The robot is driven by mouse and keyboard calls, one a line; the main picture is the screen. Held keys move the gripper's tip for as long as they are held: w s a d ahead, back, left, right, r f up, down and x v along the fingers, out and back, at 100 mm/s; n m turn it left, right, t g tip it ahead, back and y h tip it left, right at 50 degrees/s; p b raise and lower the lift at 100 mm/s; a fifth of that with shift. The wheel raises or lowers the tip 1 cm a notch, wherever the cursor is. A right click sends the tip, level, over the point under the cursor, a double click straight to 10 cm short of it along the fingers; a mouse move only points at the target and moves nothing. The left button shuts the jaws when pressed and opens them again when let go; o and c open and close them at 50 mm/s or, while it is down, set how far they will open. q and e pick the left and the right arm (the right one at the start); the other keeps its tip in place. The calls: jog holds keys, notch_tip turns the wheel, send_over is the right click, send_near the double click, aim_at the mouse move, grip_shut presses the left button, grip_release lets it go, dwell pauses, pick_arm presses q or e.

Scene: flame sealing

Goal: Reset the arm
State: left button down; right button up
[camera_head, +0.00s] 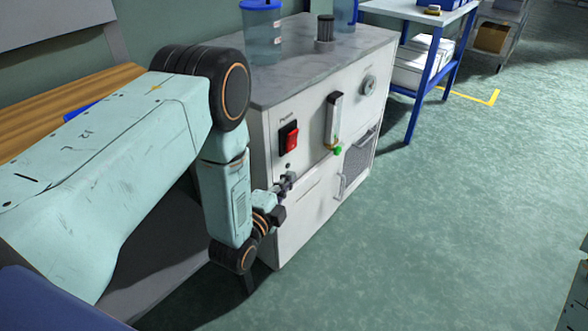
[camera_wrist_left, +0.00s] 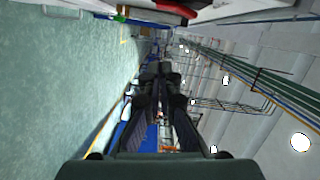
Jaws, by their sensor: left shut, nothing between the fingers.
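My left arm reaches in from the left in the head view and bends down beside the white cabinet (camera_head: 310,215). My left gripper (camera_head: 289,181) is close to the cabinet's front face, below the red power switch (camera_head: 289,138). I cannot tell whether it touches the face. In the left wrist view my left gripper (camera_wrist_left: 160,72) has its fingers together, with nothing between them. The red switch (camera_wrist_left: 172,8) shows at the top of that sideways view, close to the gripper. My right gripper is not in view.
The cabinet front bears a flow tube (camera_head: 333,120), a green knob (camera_head: 337,150) and a gauge (camera_head: 369,85). A blue-lidded container (camera_head: 262,35) and a dark cylinder (camera_head: 325,30) stand on top. A blue-legged table (camera_head: 425,85) is behind.

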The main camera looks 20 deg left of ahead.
pick_arm(q)
jog(key=shift+s+a+f, duration=0.1)
jog(key=shift+s+a, duration=0.05)
dwell(0.4)
jog(key=s+f+n+g+y, duration=0.1)
jog(key=s+f+n+g, duration=0.9)
jog(key=s+f, duration=0.35)
jog(key=s+a+r+n+g+p, duration=0.1)
jog(key=s+n+g, duration=0.6)
jog(key=s, duration=1.7)
jog(key=shift+a+r+n+y+p, duration=0.2)
jog(key=shift+r+n+y+p, duration=0.15)
jog(key=shift+r, duration=0.2)
